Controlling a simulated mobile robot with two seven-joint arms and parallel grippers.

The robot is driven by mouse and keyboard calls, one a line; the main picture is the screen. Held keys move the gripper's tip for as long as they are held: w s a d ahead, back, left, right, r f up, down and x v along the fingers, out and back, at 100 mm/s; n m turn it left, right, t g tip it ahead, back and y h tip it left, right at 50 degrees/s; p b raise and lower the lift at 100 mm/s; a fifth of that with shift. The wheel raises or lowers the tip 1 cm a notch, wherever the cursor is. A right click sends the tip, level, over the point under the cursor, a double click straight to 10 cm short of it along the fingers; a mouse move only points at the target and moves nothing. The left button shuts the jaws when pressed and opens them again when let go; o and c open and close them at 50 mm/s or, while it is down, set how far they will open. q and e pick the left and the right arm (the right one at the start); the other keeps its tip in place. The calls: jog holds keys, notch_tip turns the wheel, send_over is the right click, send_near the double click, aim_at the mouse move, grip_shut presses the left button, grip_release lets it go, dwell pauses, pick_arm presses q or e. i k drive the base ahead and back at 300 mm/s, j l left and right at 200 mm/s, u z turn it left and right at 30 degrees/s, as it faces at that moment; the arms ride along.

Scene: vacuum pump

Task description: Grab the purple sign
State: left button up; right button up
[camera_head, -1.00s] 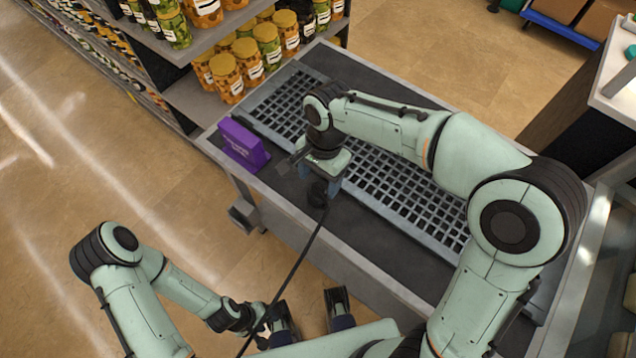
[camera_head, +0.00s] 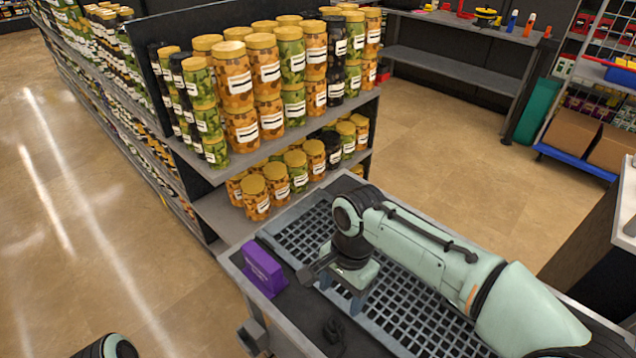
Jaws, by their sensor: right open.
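The purple sign (camera_head: 263,269) stands upright on the near left corner of the counter. White lettering on its face is too small to read. My right gripper (camera_head: 346,292) hangs over the counter to the right of the sign, fingers pointing down, open and apart from the sign. A small dark part on its wrist points toward the sign, with a gap between them. My left gripper is out of view; only a bit of my left arm shows at the bottom left edge.
The counter has a grey grid panel (camera_head: 300,232) along its far side. A black object (camera_head: 332,331) lies on its dark top below my right gripper. A shelf (camera_head: 214,206) with jars (camera_head: 241,92) stands just behind the counter. Open floor lies left.

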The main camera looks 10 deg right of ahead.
aim_at(262, 270)
jog(key=k, duration=1)
